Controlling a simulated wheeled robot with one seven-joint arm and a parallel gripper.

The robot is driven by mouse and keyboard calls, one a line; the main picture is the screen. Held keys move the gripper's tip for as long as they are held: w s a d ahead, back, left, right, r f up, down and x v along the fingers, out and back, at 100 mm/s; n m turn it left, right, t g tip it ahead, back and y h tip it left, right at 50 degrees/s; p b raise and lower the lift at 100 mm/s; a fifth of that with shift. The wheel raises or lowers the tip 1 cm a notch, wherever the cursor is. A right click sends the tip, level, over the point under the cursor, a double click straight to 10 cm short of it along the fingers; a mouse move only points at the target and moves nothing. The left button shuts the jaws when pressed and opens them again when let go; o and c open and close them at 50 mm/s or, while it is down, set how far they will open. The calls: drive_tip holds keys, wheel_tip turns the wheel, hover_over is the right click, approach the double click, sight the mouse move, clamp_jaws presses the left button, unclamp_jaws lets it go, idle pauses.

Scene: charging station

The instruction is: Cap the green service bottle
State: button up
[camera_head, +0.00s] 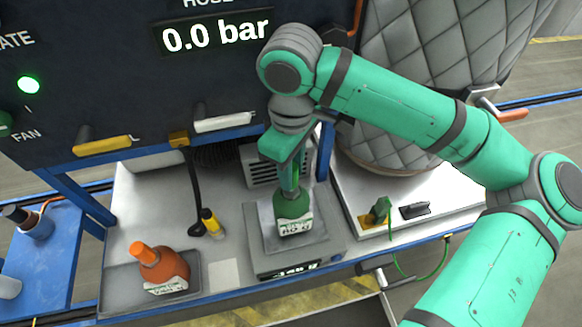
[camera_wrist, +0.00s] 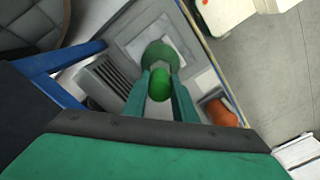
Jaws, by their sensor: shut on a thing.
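The green service bottle (camera_head: 293,217), with a white label, stands upright on a grey scale (camera_head: 323,240) with a dark display. My gripper (camera_head: 289,184) points down directly over the bottle's top. In the wrist view its fingers (camera_wrist: 160,80) are shut on a bright green round cap (camera_wrist: 159,86). The darker green bottle (camera_wrist: 160,54) shows just beyond the cap.
An orange bottle (camera_head: 160,267) stands on a grey tray (camera_head: 115,289) at left. A yellow-and-black tool (camera_head: 211,224) lies between. A green plug (camera_head: 380,209) sits at right. The dark panel (camera_head: 70,85) rises behind, with a yellow handle (camera_head: 103,146) and a white handle (camera_head: 223,122).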

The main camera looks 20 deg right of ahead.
drive_tip(key=shift+f, duration=1.05)
drive_tip(key=o, duration=1.1)
wheel_tip(320, 180, up, 11)
drive_tip(key=shift+f, duration=0.1)
